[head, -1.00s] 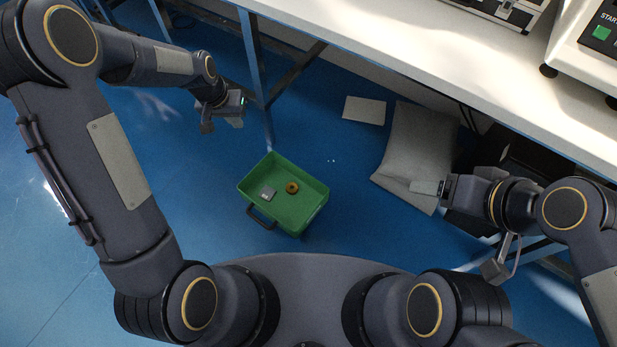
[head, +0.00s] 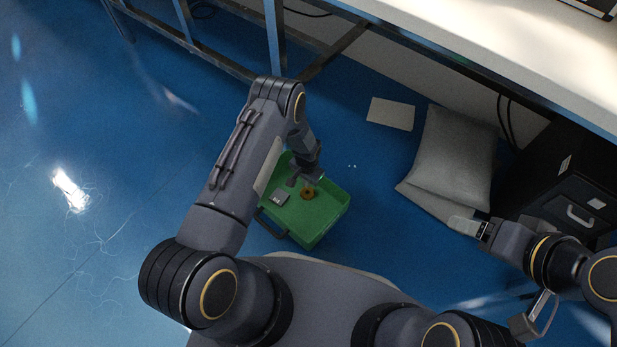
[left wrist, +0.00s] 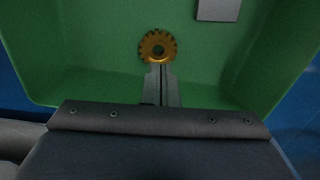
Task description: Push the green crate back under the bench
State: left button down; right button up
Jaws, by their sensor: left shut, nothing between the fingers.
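The green crate (head: 327,216) stands on the blue floor in front of the bench, in the middle of the head view. A grey block (head: 281,197) and a brass gear-like disc (head: 316,203) lie inside it. My left gripper (head: 310,187) is shut and empty, over the crate. In the left wrist view its fingers (left wrist: 160,75) point at the toothed brass disc (left wrist: 158,46) with the green crate floor (left wrist: 95,45) around it; whether they touch anything I cannot tell. My right gripper (head: 462,226) is at the right, near the grey cushion; its jaws are not clear.
The white bench top (head: 500,55) crosses the upper right, with blue legs (head: 275,40) below. Open floor lies at left.

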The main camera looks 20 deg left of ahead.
aim_at(313, 187)
pick_arm(q)
notch_tip(313, 187, down, 4)
jog(key=shift+f+b, duration=0.25)
jog(key=shift+b, duration=0.45)
jog(key=w, duration=0.1)
jog(key=w+d+b, duration=0.1)
jog(key=shift+w+f+b, duration=0.2)
jog(key=shift+w+b, duration=0.1)
jog(key=shift+w, duration=0.1)
jog(key=shift+w+d, duration=0.2)
jog(key=shift+w, duration=0.1)
jog(key=shift+w+r, duration=0.15)
